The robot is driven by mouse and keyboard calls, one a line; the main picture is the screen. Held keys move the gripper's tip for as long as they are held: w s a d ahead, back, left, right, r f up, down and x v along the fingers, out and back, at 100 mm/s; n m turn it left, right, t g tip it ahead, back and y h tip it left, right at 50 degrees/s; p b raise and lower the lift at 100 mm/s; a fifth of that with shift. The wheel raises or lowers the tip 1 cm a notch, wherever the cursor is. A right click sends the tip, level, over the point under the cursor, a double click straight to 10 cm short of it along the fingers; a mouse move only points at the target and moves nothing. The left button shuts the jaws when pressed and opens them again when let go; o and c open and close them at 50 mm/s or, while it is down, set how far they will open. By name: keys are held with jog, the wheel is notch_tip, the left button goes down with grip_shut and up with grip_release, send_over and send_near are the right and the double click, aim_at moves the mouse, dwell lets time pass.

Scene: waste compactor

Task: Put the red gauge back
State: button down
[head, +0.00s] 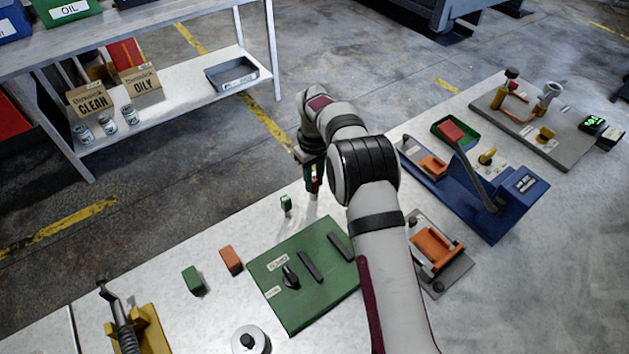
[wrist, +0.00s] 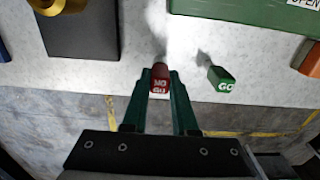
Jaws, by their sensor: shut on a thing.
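The red gauge (wrist: 160,80), a small block with white letters, is between the green fingertips of my gripper (wrist: 159,88) in the wrist view. My gripper is shut on it. In the head view my gripper (head: 313,184) is over the light bench top near its far edge, with a bit of red between its fingers. I cannot tell whether the gauge touches the bench. A green gauge marked GO (wrist: 222,78) stands on the bench beside it; it also shows in the head view (head: 286,203), left of and nearer than my gripper.
A green plate (head: 275,290) with dark bars lies nearer on the bench. Orange (head: 231,260) and green (head: 193,280) blocks are left of it. A blue fixture (head: 490,215) with a lever stands to the right. A shelf (head: 170,105) stands across the floor.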

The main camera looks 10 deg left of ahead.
aim_at(315, 179)
jog(key=shift+f, duration=0.45)
jog(key=c, duration=0.7)
grip_release()
jog(key=shift+f, duration=0.1)
notch_tip(315, 179, up, 12)
jog(key=r, duration=0.1)
jog(key=s+d+r+m, duration=0.5)
jog(key=s+d+r, duration=0.3)
jog(key=s+d, duration=0.15)
jog(key=s+d+f+m, duration=0.1)
jog(key=s+d+m, duration=0.1)
jog(key=s, duration=0.7)
jog(key=s+d+f+m+y, duration=0.1)
jog(key=s+m, duration=0.3)
jog(key=s, duration=0.5)
jog(key=s+d+f+m, duration=0.1)
jog(key=s+d+m, duration=0.2)
jog(key=s, duration=0.6)
jog(key=shift+s+d+f+m+y, duration=0.2)
jog(key=shift+s+d+m+y, duration=0.1)
jog(key=shift+y, duration=0.1)
